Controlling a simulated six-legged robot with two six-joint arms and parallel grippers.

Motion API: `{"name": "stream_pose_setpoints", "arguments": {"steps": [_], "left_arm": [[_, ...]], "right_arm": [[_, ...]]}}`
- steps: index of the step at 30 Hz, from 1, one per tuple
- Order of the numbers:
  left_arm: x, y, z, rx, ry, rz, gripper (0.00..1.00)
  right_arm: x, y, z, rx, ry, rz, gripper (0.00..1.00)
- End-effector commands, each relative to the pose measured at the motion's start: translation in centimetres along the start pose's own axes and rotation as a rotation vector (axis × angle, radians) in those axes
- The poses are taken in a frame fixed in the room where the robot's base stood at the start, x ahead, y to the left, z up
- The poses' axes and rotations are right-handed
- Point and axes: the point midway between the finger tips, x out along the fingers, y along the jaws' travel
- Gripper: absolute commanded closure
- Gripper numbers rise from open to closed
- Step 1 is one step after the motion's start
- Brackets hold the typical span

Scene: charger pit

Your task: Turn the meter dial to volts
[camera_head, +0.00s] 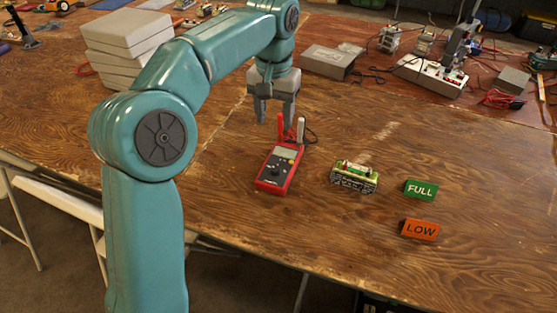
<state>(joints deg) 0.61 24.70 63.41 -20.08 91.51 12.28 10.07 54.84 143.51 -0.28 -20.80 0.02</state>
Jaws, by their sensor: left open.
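A red multimeter (279,169) lies on the wooden table, with a grey screen and a dark round dial (276,172) on its face. The dial's pointer is too small to read. A red probe (281,126) and a pale probe (301,128) stand up at its far end, with a dark lead beside them. My left gripper (274,117) points down above the far end of the meter, its two fingers apart and empty. Whether a finger touches the red probe, I cannot tell. My right gripper is not in view.
Right of the meter are a battery pack (354,177), a green FULL sign (421,190) and an orange LOW sign (420,229). A grey box (331,61), a power strip (431,75) and stacked pale slabs (127,38) stand farther back. The table's front edge is close.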

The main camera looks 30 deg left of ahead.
Motion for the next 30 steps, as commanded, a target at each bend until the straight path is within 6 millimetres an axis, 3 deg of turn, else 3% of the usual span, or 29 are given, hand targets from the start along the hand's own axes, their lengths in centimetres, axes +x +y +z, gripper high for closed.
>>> {"name": "stream_pose_setpoints", "arguments": {"steps": [12,18,24,30], "left_arm": [[9.7,0.0,0.7,0.000,-0.004,0.000,0.47],[13.6,0.1,0.6,-0.001,-0.004,0.000,0.47],[15.4,0.2,0.3,0.000,-0.001,0.000,0.47],[15.6,0.2,0.2,0.000,-0.001,0.000,0.47]], "right_arm": [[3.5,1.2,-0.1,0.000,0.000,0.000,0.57],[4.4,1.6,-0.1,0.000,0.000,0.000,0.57],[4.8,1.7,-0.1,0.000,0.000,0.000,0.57],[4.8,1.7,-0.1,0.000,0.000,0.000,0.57]]}}
